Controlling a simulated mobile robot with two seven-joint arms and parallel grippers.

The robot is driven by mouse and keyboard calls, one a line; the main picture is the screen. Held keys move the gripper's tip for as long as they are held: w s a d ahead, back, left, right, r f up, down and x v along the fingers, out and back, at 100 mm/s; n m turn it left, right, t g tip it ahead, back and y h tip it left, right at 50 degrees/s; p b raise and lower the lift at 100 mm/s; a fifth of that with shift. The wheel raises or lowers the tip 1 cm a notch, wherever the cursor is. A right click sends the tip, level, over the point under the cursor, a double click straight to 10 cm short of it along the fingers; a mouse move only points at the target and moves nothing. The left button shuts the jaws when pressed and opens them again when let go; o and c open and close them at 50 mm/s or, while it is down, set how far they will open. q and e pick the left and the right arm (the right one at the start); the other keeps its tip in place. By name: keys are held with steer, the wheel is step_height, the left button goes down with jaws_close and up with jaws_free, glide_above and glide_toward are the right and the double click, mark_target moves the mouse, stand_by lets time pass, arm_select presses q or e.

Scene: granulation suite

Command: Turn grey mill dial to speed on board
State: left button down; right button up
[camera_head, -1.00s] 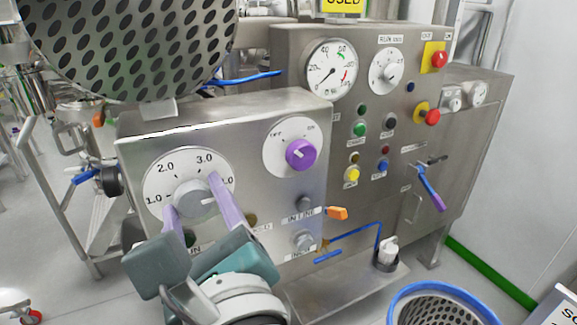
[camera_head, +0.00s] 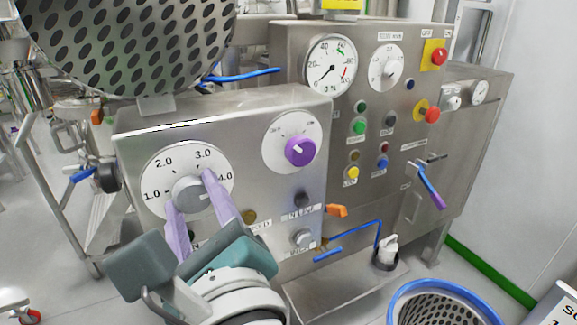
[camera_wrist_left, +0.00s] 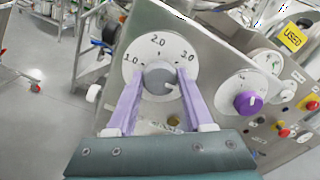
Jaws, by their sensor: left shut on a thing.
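The grey mill dial (camera_head: 188,194) is a round knob on a white plate marked 1.0 to 4.0, on the front of a steel cabinet. A light mark on the knob points right, toward the 4.0 side. My left gripper (camera_head: 192,190) is shut on the dial, with one purple finger on each side of it. In the left wrist view the dial (camera_wrist_left: 158,78) sits between the two fingertips. My right gripper is not in view.
A purple knob (camera_head: 300,151) is right of the dial. An orange lever (camera_head: 337,211) and blue handle (camera_head: 432,186) stick out farther right. A perforated drum (camera_head: 130,40) hangs above. A blue-rimmed basket (camera_head: 440,290) stands at the lower right.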

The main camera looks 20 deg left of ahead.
arm_select(q)
steer(key=n+b, duration=0.1)
steer(key=n, duration=0.1)
steer(key=n+b, duration=0.1)
steer(key=n, duration=0.1)
steer(key=n+b, duration=0.1)
steer(key=n, duration=0.1)
steer(key=shift+f+b, duration=0.25)
steer(key=shift+b, duration=0.15)
steer(key=shift+a+n+b, duration=0.1)
steer(key=shift+n+b, duration=1.55)
steer(key=shift+n, duration=0.65)
steer(key=shift+r, duration=0.1)
steer(key=shift+c, duration=1.4)
jaws_free()
steer(key=shift+r, duration=0.1)
